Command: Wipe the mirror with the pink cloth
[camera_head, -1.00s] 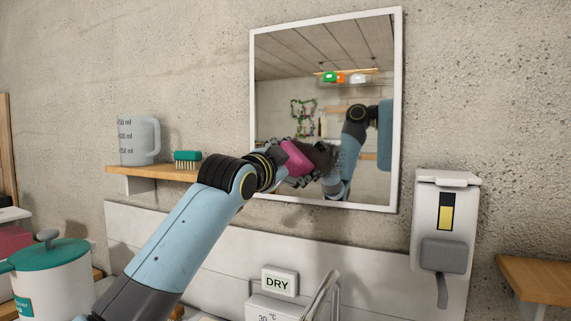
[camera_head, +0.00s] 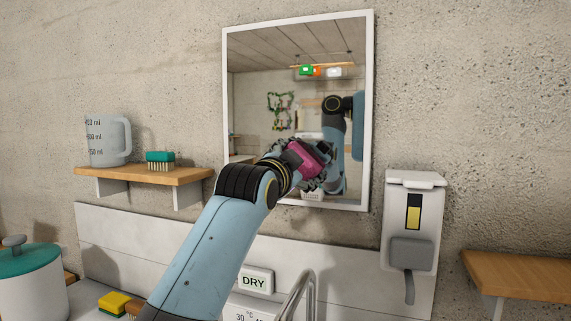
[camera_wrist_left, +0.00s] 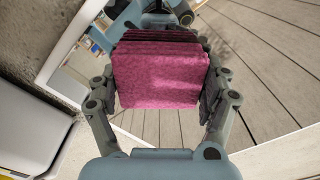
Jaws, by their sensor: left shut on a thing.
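The mirror (camera_head: 255,95) hangs on the wall in a white frame and reflects the room and my arm. My left gripper (camera_head: 308,166) is in front of its lower middle. In the left wrist view the pink cloth (camera_wrist_left: 162,76) is a folded pad, and the gripper's fingers are shut on its two sides. Pink also shows at the gripper in the head view, where gripper and reflection overlap. I cannot tell whether the cloth touches the glass. My right gripper is not in view.
A wooden shelf (camera_head: 150,176) at left holds a measuring jug (camera_head: 108,142) and a green brush (camera_head: 160,160). A dispenser (camera_head: 411,225) hangs right of the mirror. A tap (camera_head: 300,295) and a DRY sign (camera_head: 255,280) are below. Another shelf (camera_head: 525,275) is at far right.

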